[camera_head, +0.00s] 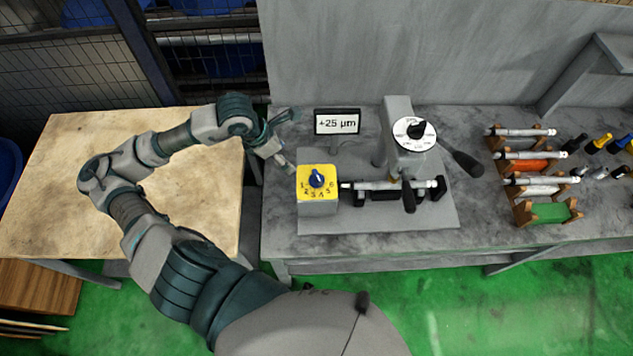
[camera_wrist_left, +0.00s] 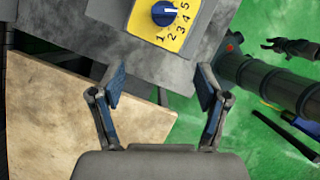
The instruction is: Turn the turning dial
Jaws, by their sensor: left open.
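The turning dial is a blue knob (camera_head: 317,178) on a yellow plate (camera_head: 304,172) with numbers around it. The plate tops a grey box at the left end of the grinder (camera_head: 397,135). In the left wrist view the blue knob (camera_wrist_left: 165,13) shows at the top, with a white pointer mark. My left gripper (camera_head: 290,142) is open and empty, left of and behind the dial in the head view. In the left wrist view its two fingers (camera_wrist_left: 160,88) are spread wide, apart from the knob. My right gripper (camera_wrist_left: 272,45) seems to show small at the right edge of that view.
A display (camera_head: 337,122) reading "+25 µm" stands behind the dial. A cylindrical workpiece (camera_head: 385,185) is held right of the dial box. Wooden racks (camera_head: 540,210) with cylinders stand farther right. A bare wooden table (camera_head: 200,190) is at left.

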